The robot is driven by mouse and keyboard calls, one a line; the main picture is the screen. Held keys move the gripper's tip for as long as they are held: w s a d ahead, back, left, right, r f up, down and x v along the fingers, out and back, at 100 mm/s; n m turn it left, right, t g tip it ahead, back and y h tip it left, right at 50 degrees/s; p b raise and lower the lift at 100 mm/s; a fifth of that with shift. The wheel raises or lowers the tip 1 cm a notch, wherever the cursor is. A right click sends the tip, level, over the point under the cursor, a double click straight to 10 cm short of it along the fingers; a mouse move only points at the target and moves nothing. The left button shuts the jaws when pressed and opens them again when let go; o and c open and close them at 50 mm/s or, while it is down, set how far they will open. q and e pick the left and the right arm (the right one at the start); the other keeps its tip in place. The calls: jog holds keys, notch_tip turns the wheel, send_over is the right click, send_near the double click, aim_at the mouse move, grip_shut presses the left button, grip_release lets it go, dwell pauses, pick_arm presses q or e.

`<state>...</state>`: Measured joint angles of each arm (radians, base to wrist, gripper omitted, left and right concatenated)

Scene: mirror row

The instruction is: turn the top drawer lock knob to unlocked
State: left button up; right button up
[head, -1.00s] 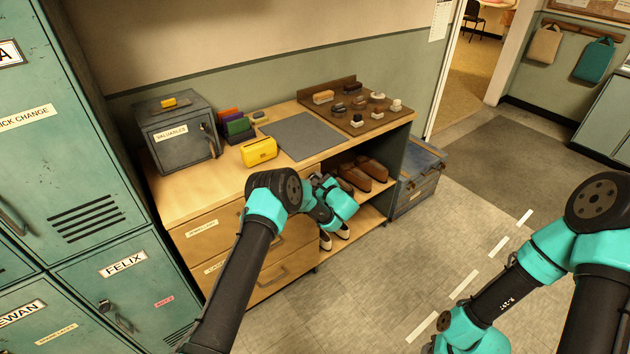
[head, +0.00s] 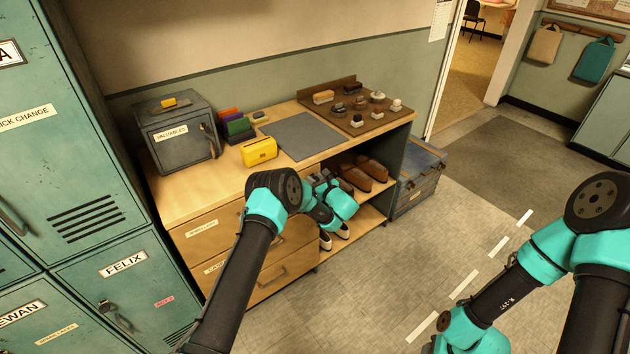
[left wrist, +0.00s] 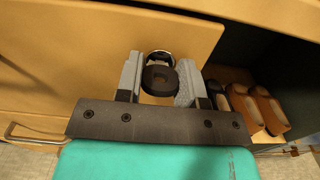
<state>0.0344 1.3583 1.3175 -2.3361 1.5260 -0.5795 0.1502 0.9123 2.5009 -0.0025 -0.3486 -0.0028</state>
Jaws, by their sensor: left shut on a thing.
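The lock knob (left wrist: 159,80) shows in the left wrist view as a dark round piece with a silver ring at its top, on the yellowish wooden front of the top drawer (left wrist: 75,50). In the head view the top drawer (head: 225,232) carries a label, and my arm hides the knob. My left gripper (left wrist: 158,76) is shut on the knob, with one grey finger on each side. It also shows in the head view (head: 322,192), at the bench's front. Whether the knob stands at locked or unlocked cannot be read. My right arm is at the right, its gripper out of view.
A lower drawer (head: 262,270) with a bar handle lies below. Brown shoes (head: 365,172) stand on open shelves just right of the drawers. A yellow case (head: 259,151) and a grey mat (head: 304,136) sit on the bench top. The floor in front is clear.

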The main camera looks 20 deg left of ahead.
pick_arm(q)
jog(key=o, duration=0.9)
jog(key=shift+o, duration=0.2)
jog(key=v, duration=1.7)
jog(key=shift+d, duration=0.2)
jog(key=shift+s, duration=0.15)
